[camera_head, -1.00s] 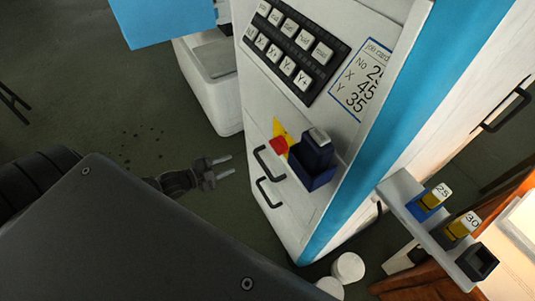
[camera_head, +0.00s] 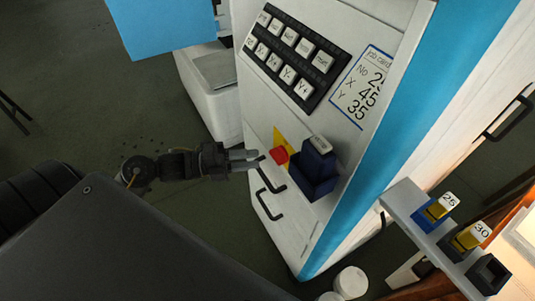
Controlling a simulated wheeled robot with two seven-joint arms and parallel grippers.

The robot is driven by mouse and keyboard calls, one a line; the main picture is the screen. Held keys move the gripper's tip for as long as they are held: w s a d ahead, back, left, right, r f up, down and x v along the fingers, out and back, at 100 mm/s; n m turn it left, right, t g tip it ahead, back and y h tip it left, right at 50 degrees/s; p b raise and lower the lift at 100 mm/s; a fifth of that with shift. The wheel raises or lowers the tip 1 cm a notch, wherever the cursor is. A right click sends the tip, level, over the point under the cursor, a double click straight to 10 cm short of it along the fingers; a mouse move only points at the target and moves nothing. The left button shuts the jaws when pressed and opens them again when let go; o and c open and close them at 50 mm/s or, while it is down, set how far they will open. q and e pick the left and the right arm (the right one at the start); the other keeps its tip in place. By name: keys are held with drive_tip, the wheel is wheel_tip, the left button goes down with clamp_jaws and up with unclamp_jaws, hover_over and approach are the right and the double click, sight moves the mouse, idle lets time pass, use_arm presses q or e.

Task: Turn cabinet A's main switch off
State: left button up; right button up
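A white cabinet (camera_head: 300,235) with a blue edge stands in the middle; no letter A is readable on it. A red knob (camera_head: 279,155) sits on a yellow plate (camera_head: 284,139) on its front; whether it is the main switch I cannot tell. My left gripper (camera_head: 259,158) points right, its fingertips just left of the red knob and above a black handle. Its two fingers lie close together in this view, with nothing visible between them. Whether they touch the cabinet is unclear. My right gripper is out of view.
A dark blue holder (camera_head: 317,181) with a grey-topped block sits right of the knob. Above are a keypad (camera_head: 290,60) and a job card (camera_head: 362,88). Black handles (camera_head: 267,204) stick out below. A rack (camera_head: 408,204) with blocks marked 25 and 30 is at right.

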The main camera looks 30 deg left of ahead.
sight(279, 156)
use_arm(q)
drive_tip(key=p+x, duration=0.1)
drive_tip(key=x, duration=0.4)
clamp_jaws()
